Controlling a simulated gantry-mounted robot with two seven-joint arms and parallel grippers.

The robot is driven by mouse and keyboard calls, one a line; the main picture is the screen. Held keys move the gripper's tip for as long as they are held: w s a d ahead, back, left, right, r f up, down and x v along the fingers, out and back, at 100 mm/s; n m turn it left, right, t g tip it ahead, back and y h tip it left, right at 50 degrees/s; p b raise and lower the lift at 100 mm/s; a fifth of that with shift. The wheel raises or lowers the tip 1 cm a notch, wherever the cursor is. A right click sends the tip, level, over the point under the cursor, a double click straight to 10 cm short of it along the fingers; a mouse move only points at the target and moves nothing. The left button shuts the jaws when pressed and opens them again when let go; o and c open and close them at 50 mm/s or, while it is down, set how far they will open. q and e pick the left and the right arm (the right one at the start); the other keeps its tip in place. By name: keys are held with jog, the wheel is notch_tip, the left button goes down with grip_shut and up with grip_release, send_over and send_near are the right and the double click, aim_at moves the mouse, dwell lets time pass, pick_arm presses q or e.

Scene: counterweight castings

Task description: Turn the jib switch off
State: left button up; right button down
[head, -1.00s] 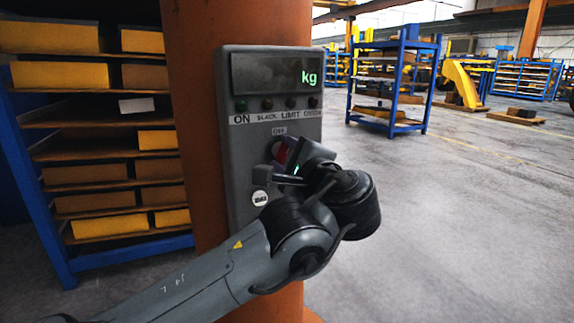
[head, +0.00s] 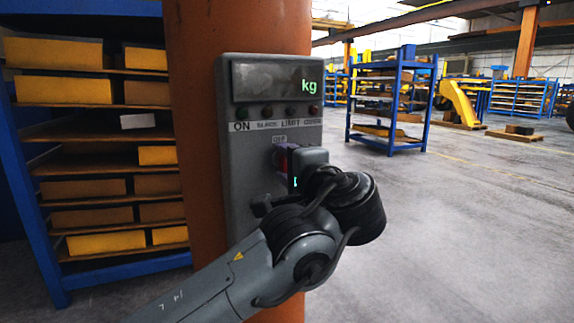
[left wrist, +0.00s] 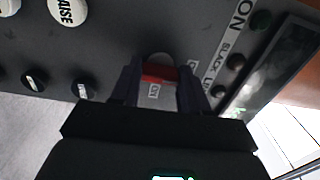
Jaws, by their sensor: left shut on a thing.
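The grey control box (head: 235,185) is fixed to an orange column. The jib switch (head: 283,163) sits below its OFF label (head: 279,138) and is mostly hidden in the head view by my left gripper (head: 287,160). In the left wrist view, the switch's red part (left wrist: 160,73) lies between the two dark fingers of my left gripper (left wrist: 158,76), which is shut on it. An ON label (left wrist: 153,91) shows just below the red part there. My right gripper is not in view.
The box carries a display (head: 275,83) reading kg and a row of lamps above the switch. A loaded shelf (head: 105,175) stands left of the column (head: 195,150).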

pick_arm(q)
jog(key=o, duration=1.1)
jog(key=shift+c, duration=0.2)
jog(key=shift+s, duration=0.15)
